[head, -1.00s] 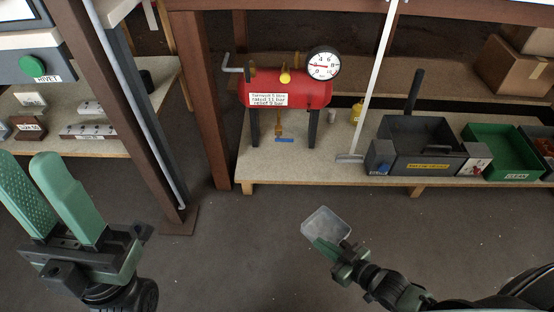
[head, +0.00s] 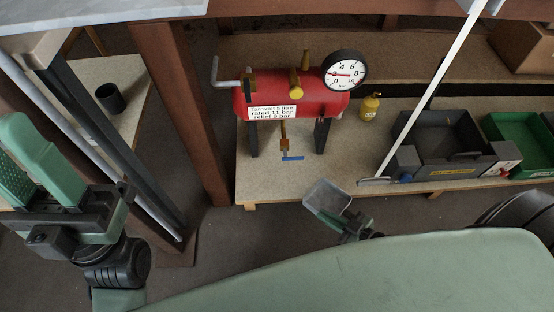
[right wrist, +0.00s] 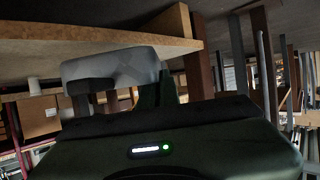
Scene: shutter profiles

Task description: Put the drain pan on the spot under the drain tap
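The drain pan (head: 327,197) is a shallow, translucent grey tray. My right gripper (head: 348,219) is shut on its edge and holds it in front of the low shelf, below the red tank (head: 290,100). The pan also shows in the right wrist view (right wrist: 115,68), near the underside of a board. The brass drain tap (head: 284,140) hangs under the tank, with a blue bar (head: 293,158) at its lower end. The shelf below the tap is bare; I cannot make out a marked spot. My left gripper (head: 35,165) is open and empty at the left.
The low shelf (head: 260,185) carries the tank on dark legs. A yellow bottle (head: 369,107), a leaning white pole (head: 428,92), a dark toolbox (head: 450,140) and a green bin (head: 510,130) stand to the right. A brown post (head: 180,110) rises left of the tank.

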